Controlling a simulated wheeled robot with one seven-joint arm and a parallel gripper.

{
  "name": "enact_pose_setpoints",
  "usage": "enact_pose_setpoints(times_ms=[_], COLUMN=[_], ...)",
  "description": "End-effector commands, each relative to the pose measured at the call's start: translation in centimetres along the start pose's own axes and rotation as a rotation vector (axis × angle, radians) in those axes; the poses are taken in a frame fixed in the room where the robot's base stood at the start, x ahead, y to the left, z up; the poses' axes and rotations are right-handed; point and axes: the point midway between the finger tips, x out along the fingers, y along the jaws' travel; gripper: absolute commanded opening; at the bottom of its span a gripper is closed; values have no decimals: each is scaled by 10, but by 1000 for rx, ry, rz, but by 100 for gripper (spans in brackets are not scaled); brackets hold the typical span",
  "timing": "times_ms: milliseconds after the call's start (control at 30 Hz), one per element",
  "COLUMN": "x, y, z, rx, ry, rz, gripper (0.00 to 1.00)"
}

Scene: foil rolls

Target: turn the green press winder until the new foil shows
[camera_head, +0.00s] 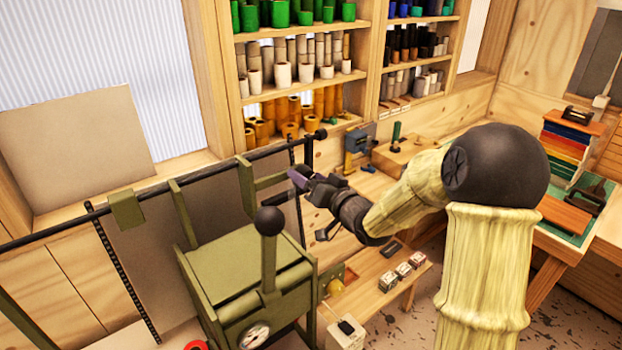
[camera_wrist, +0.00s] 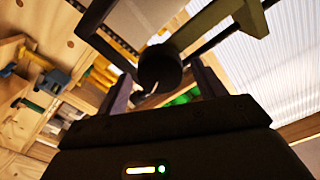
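The green press (camera_head: 245,270) stands at the lower middle of the head view, with a black ball-topped lever and a round dial on its front. Black bars with green brackets (camera_head: 127,210) run behind it. My gripper (camera_head: 308,182) is beside the right end of these bars. In the wrist view a dark round knob (camera_wrist: 160,68) appears between my open fingers, with a gap on each side. A green bracket (camera_wrist: 230,22) is beyond it. I cannot tell whether this knob is the winder, nor how deep it sits between the fingers. No new foil can be made out.
Shelves (camera_head: 300,90) with many coloured rolls stand behind. A low wooden bench (camera_head: 385,285) with small boxes is right of the press. A green-topped table (camera_head: 562,240) with stacked coloured sheets is at the far right. Speckled floor lies between them.

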Motion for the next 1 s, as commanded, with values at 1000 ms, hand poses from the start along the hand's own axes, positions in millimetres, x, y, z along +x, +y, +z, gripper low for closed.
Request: enact_pose_setpoints(times_ms=[1000], x=[-135], y=[2], z=[1], rx=[-4], ry=[1], rz=[3], gripper=[70])
